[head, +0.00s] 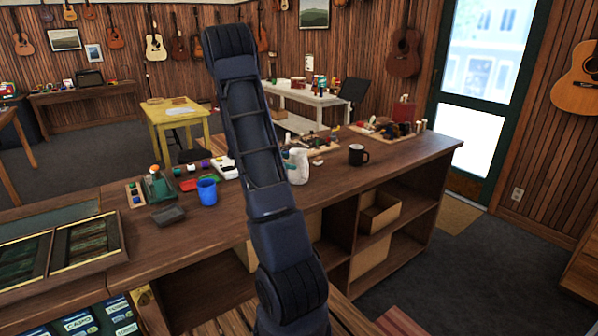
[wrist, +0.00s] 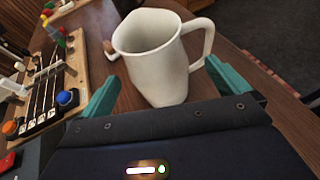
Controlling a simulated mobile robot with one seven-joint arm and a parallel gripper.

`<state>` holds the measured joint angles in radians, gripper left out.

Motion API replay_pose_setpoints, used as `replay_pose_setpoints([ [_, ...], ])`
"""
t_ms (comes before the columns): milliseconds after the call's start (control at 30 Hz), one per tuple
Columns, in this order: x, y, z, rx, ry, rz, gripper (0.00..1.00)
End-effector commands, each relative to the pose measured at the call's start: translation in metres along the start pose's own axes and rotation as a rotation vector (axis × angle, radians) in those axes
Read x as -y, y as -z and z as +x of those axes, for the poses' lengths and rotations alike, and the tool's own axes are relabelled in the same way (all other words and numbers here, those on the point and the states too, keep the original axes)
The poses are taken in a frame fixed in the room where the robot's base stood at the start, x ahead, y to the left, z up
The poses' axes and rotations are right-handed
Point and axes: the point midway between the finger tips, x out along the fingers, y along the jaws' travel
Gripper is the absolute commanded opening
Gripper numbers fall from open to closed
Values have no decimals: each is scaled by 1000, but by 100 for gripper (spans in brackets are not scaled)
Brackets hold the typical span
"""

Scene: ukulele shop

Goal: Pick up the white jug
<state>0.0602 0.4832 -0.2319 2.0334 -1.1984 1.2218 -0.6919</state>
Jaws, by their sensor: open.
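The white jug (wrist: 162,62) stands upright on the wooden counter in the wrist view, its open mouth facing up and its handle on the right. In the head view the white jug (head: 298,167) is partly hidden behind my arm. My gripper (wrist: 165,90) is open in the wrist view, with one teal finger on the left of the jug's lower body and the other on the right. The left finger appears apart from the jug; whether the right one touches it I cannot tell. My gripper is not visible in the head view.
A wooden board with strings and knobs (wrist: 50,88) lies left of the jug. On the counter (head: 330,180) stand a dark mug (head: 358,155) to the right and a blue cup (head: 207,191) to the left. Bare wood shows around the dark mug.

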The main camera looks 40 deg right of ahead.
Motion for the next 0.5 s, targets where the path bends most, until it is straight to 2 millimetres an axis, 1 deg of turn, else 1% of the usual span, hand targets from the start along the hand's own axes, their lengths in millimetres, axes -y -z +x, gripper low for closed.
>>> replay_pose_setpoints([
  [33, 0, 0, 5, 0, 2, 1, 100],
  [167, 0, 0, 11, 0, 2, 1, 100],
  [267, -2, 2, 19, 0, 2, 0, 100],
  [500, -5, 3, 51, 0, 2, 0, 100],
])
